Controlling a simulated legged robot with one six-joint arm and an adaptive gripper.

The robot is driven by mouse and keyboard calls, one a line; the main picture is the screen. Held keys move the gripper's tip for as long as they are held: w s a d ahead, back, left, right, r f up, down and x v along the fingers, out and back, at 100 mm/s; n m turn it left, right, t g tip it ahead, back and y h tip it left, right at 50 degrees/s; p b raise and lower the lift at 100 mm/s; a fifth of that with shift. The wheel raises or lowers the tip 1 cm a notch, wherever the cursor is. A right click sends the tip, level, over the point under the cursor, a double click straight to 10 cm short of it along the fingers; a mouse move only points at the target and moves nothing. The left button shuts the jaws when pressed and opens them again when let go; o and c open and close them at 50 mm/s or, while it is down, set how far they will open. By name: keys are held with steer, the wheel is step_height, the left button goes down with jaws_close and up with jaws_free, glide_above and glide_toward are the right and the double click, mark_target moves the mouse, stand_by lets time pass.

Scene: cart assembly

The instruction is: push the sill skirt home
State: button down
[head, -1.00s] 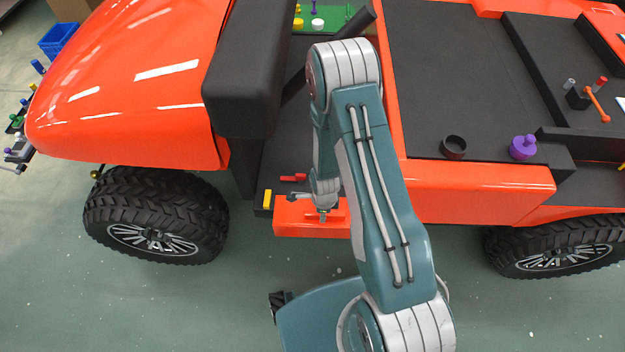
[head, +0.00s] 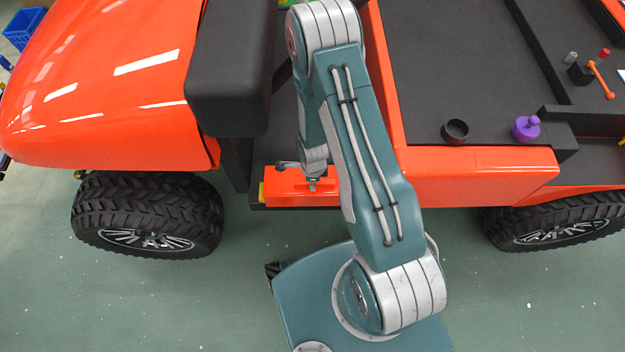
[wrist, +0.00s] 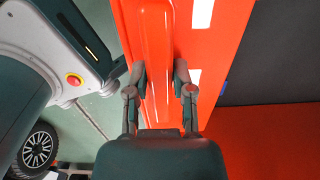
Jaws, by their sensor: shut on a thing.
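In the wrist view my gripper (wrist: 159,88) has one finger on each side of the rib of the skirt (wrist: 157,50). My arm hides the skirt's right end in the head view. Whether the skirt is fully seated cannot be told.
The front wheel (head: 148,218) is to the left, the rear wheel (head: 553,235) to the right. A black ring (head: 455,132) and a purple knob (head: 526,128) sit on the dark deck.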

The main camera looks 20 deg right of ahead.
steer(key=shift+f, duration=2.2)
steer(key=shift+f, duration=2)
steer(key=shift+c, duration=2)
jaws_free()
steer(key=shift+r, duration=0.1)
step_height(320, 180, up, 12)
steer(key=shift+a+f, duration=0.1)
steer(key=shift+f, duration=0.05)
